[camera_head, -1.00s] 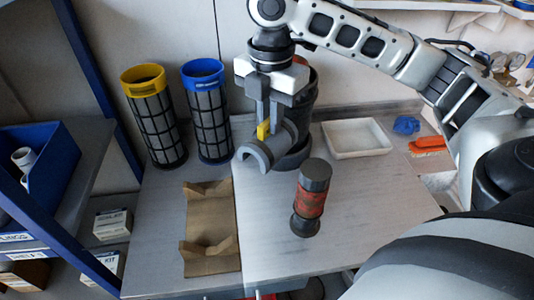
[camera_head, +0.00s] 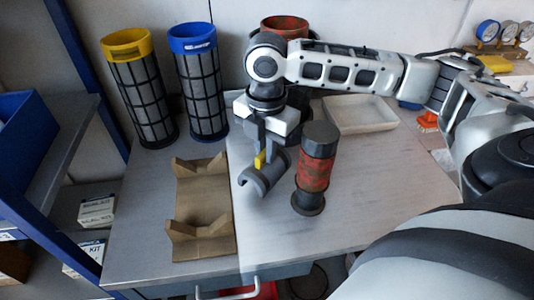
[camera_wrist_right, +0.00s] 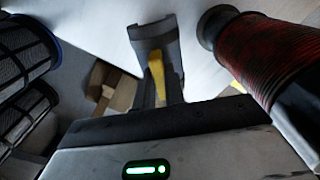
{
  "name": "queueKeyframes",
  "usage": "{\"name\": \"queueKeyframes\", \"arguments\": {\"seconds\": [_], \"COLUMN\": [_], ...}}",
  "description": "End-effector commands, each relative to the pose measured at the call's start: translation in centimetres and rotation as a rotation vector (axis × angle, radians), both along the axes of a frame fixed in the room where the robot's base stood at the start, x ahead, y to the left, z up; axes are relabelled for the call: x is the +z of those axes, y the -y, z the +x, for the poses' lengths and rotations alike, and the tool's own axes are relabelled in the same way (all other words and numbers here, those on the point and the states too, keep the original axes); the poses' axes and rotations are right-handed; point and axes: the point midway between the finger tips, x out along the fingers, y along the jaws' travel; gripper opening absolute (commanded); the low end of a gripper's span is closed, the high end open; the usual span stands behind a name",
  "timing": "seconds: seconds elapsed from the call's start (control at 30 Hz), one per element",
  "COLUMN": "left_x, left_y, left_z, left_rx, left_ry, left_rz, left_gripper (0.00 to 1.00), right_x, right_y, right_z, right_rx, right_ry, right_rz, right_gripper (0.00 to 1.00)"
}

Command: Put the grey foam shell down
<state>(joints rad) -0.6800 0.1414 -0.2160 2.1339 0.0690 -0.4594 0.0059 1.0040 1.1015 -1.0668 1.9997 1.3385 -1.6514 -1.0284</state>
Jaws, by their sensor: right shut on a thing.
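The grey foam shell (camera_head: 265,176) is a curved half-pipe piece low over the workbench, left of a red and dark cylinder. My right gripper (camera_head: 260,158) is shut on it from above, with a yellow piece showing at the grip. In the right wrist view the shell (camera_wrist_right: 152,36) is ahead of the gripper (camera_wrist_right: 162,88). Whether the shell touches the bench I cannot tell. My left gripper is not in view.
The red and dark cylinder (camera_head: 315,172) stands upright close to the shell's right. A brown cradle (camera_head: 202,200) lies left. Yellow-topped (camera_head: 140,90) and blue-topped (camera_head: 200,85) filters stand behind, and a white tray (camera_head: 360,114) at back right. The front bench is clear.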

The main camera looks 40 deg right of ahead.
Motion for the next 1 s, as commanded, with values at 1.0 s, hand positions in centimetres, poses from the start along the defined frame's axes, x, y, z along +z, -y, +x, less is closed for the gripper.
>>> {"name": "queueKeyframes", "arguments": {"seconds": [1.0], "left_x": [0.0], "left_y": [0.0], "left_z": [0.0], "left_rx": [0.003], "left_ry": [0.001], "left_rz": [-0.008], "left_gripper": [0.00], "right_x": [-2.4], "right_y": [0.0], "right_z": [0.0], "right_rx": [0.000], "right_ry": [0.001], "right_rz": [0.000], "right_gripper": [0.33]}}
